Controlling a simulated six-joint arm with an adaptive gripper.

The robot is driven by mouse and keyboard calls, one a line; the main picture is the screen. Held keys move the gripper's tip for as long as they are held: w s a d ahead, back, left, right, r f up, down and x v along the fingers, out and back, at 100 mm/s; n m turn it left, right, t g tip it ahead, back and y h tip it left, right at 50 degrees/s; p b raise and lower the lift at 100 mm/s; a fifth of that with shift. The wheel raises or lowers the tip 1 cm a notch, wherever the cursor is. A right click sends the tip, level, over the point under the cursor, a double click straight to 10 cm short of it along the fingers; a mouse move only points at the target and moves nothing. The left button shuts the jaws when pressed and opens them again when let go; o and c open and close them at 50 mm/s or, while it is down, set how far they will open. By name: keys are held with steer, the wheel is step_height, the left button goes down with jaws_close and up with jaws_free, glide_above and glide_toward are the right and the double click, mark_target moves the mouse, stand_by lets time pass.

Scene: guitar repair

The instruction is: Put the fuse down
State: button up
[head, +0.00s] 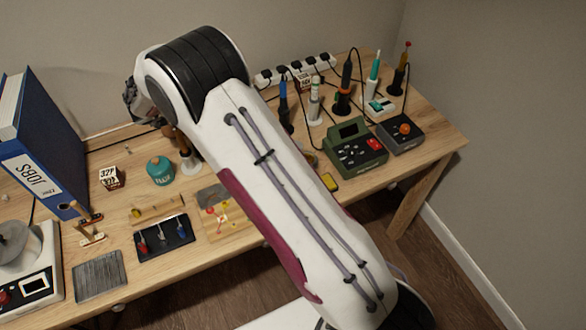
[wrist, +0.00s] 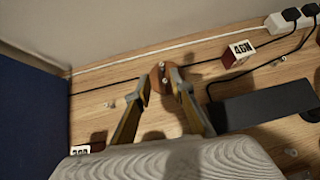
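My gripper (head: 143,104) shows only as a dark part at the far end of my arm in the head view, and its fingers are hidden there. In the wrist view my gripper (wrist: 160,84) points down at the back of the table with its two fingers apart. A small brown piece with shiny metal spots (wrist: 162,76) shows between the fingertips. I cannot tell if it is the fuse, or whether the fingers grip it or only stand around it. No other thing is clearly a fuse.
A blue binder (head: 47,140) stands at the left. A teal jar (head: 160,170), a lettered block (head: 111,178) and a dark tool tray (head: 165,238) sit in front. Soldering tools and a green station (head: 352,150) stand right. A black cable (wrist: 110,87) runs along the back.

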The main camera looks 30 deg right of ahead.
steer(key=s+r+n+y, duration=0.1)
steer(key=s+r+n, duration=0.25)
steer(key=r, duration=0.35)
steer(key=s+r+n+t+y, duration=0.1)
steer(key=s+r+n+y, duration=0.1)
steer(key=r+n, duration=0.4)
steer(key=s+r+n+y, duration=0.1)
steer(key=s+r+n, duration=0.25)
steer(key=r, duration=0.55)
steer(key=s+d+r+n+g+y, duration=0.1)
steer(key=s+d+r+n, duration=0.15)
steer(key=s+n, duration=0.35)
steer(key=s+d+r+n+y, duration=0.1)
steer(key=s+r+n, duration=0.25)
steer(key=s, duration=0.45)
steer(key=s+d+f+n+g+h, duration=0.1)
steer(key=s+d+n, duration=0.3)
steer(key=s, duration=0.5)
steer(key=s+d+f+n+g+h, duration=0.1)
steer(key=s+d+n, duration=0.4)
steer(key=s, duration=0.5)
steer(key=s+d+f+n+g+h, duration=0.1)
steer(key=s+d+f+n+h, duration=0.2)
steer(key=s, duration=0.7)
step_height(320, 180, down, 2)
steer(key=shift+d+f+n+g, duration=0.1)
steer(key=shift+d+n+g, duration=0.2)
steer(key=shift+d+n, duration=0.75)
steer(key=shift+a, duration=0.1)
steer(key=shift+c, duration=1.1)
